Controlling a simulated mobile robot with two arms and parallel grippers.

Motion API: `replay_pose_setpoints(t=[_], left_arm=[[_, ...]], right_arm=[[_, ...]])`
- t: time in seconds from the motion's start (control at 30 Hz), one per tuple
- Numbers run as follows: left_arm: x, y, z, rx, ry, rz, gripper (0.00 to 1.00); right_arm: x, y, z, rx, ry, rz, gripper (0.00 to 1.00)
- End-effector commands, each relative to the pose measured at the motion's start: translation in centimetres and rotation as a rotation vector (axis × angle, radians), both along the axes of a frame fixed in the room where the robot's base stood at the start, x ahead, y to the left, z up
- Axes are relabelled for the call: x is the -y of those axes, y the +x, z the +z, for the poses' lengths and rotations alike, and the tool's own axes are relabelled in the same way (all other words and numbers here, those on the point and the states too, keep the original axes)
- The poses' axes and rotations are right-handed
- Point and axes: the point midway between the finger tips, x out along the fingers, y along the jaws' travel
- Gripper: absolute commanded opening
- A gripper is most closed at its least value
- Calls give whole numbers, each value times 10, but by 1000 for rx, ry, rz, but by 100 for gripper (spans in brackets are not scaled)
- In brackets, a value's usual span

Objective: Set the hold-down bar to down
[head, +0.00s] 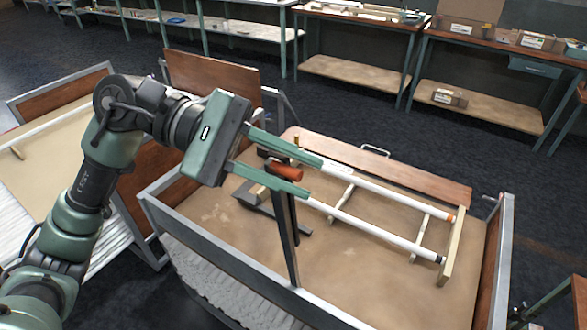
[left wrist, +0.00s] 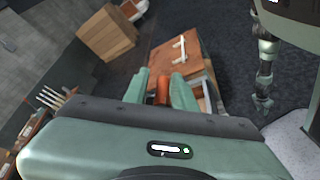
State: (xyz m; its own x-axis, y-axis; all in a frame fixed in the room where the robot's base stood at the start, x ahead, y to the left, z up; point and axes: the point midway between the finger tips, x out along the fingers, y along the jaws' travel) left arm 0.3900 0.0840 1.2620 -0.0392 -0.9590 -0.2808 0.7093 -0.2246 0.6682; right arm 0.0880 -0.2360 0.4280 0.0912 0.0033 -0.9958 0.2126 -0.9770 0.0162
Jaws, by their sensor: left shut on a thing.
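My left gripper (head: 315,176) reaches over the tray from the left. Its two long green fingers are shut on the orange-red handle (head: 286,172) of the hold-down bar. The handle also shows between the fingers in the left wrist view (left wrist: 163,91). The dark bar (head: 289,240) runs from the handle to the tray's front edge and stands raised above the tray floor. The fingers partly hide its upper end. A glass-tube frame with two white tubes (head: 380,238) lies in the tray, right of the gripper.
The metal-edged tray (head: 215,258) has a brown floor and a wooden board (head: 400,172) along its back. A dark bracket (head: 262,213) lies beneath the gripper. Another tray (head: 60,150) stands at left. Workbenches (head: 480,45) line the back, with open dark floor between.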

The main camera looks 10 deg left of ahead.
Motion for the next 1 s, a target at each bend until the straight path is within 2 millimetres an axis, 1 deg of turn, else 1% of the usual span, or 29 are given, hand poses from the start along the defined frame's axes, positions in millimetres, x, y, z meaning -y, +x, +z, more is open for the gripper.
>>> replay_pose_setpoints(t=[0.03, 0.57, 0.67, 1.0], left_arm=[[1, -3, -7, -10, 15, -11, 0], [1, -3, -7, -11, 16, -12, 0], [2, 0, -7, -16, 17, -11, 0], [7, 19, -3, -52, 28, -8, 0]], right_arm=[[-1, 0, -1, 0, 1, 0, 36], [-3, 0, -1, -1, 3, 0, 36], [-2, 0, -1, -1, 3, 0, 36], [-2, -1, 1, -2, 3, 0, 36]])
